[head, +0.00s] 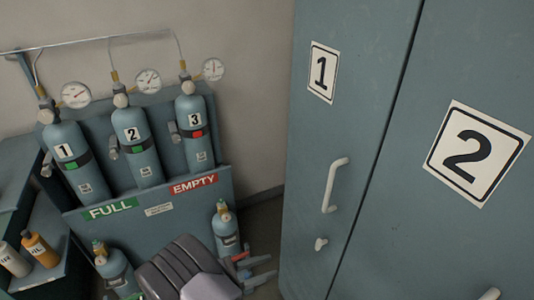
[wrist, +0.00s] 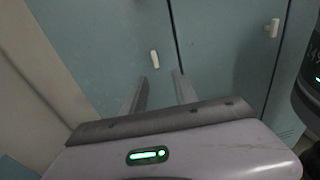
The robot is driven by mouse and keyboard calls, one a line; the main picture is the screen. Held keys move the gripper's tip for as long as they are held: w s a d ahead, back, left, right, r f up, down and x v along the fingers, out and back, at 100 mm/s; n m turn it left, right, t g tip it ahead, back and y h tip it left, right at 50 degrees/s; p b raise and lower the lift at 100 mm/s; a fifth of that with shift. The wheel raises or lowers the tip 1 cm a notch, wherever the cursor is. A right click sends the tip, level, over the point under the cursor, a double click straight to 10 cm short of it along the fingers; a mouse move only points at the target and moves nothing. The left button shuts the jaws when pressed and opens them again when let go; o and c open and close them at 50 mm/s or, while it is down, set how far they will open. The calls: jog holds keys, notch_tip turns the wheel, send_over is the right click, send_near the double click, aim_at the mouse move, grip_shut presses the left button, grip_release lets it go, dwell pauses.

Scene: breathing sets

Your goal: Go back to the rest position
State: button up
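My gripper (head: 268,267) shows low in the middle of the head view, past the dark ribbed part of my arm. In the wrist view my gripper (wrist: 160,85) has its two fingers apart with nothing between them. The fingers point toward a blue-grey cabinet (wrist: 105,45), whose door handle (wrist: 154,59) shows beyond the tips. The same cabinet (head: 345,125) fills the right of the head view, with doors labelled 1 and 2, both shut.
A rack (head: 150,225) marked FULL and EMPTY holds three gauged cylinders at the left. One small cylinder (head: 226,232) stands by my gripper, another (head: 115,268) at lower left. Bottles (head: 40,250) sit on a shelf at far left.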

jog(key=s+d+r+m+g+y+b, duration=0.2)
jog(key=s+d+r+m+g+y, duration=0.15)
jog(key=d+r+m, duration=0.3)
jog(key=s+d+r+m+g+y+b, duration=0.2)
jog(key=s+d+r+m+g+y, duration=0.1)
jog(key=d+r+m+g+y, duration=0.3)
jog(key=s+r+m+t+y+b, duration=0.3)
jog(key=s+r+m+t+y, duration=0.3)
jog(key=m, duration=0.8)
jog(key=s+t+y, duration=0.2)
jog(key=s, duration=0.1)
jog(key=shift+s+a+r, duration=0.15)
jog(key=shift+r, duration=0.1)
jog(key=shift+t+y, duration=0.25)
